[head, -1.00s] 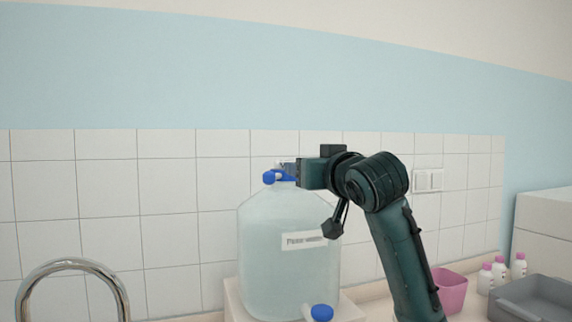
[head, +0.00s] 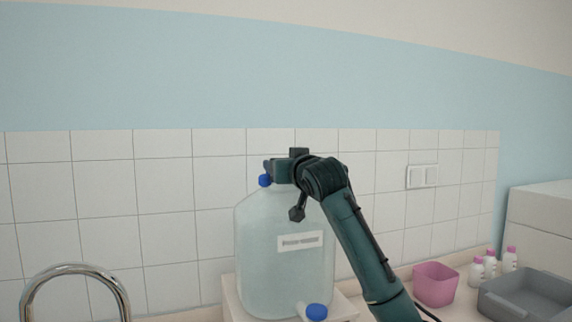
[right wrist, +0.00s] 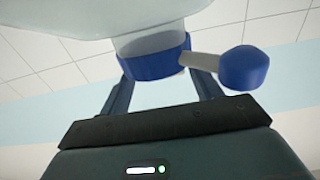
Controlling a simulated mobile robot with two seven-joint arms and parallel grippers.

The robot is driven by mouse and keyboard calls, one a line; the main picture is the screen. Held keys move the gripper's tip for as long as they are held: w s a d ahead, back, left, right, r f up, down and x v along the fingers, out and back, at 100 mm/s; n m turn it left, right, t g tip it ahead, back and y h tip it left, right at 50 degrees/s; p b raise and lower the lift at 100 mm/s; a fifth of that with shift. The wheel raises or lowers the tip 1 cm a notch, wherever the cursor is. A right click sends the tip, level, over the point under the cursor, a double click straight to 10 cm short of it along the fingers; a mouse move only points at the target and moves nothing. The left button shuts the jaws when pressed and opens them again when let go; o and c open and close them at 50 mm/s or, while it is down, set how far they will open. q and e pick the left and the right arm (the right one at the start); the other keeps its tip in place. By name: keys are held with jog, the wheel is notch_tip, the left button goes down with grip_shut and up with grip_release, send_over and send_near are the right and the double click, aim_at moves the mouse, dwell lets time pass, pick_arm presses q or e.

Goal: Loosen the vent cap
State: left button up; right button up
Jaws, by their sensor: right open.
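A large translucent carboy (head: 278,265) with a white label stands upright on a pale block. In the head view my right gripper (head: 274,171) is at its top and hides most of the blue cap there; a blue knob (head: 265,180) shows just left of the fingers. In the right wrist view the carboy appears inverted, with the blue neck cap (right wrist: 153,62) between the two fingers of my right gripper (right wrist: 160,80). The gripper is open; contact cannot be told. A short pale stem with a blue end knob (right wrist: 243,68) sticks out from the cap's side. My left gripper is out of view.
A spigot with a blue knob (head: 316,312) is low on the carboy's front. A chrome faucet (head: 72,270) is at left. A pink bin (head: 435,285), several small pink-capped bottles (head: 489,266) and a grey tray (head: 530,297) are at right. A tiled wall stands behind.

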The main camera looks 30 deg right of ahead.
jog(key=shift+c, duration=0.2)
jog(key=c, duration=1)
jog(key=shift+c, duration=0.4)
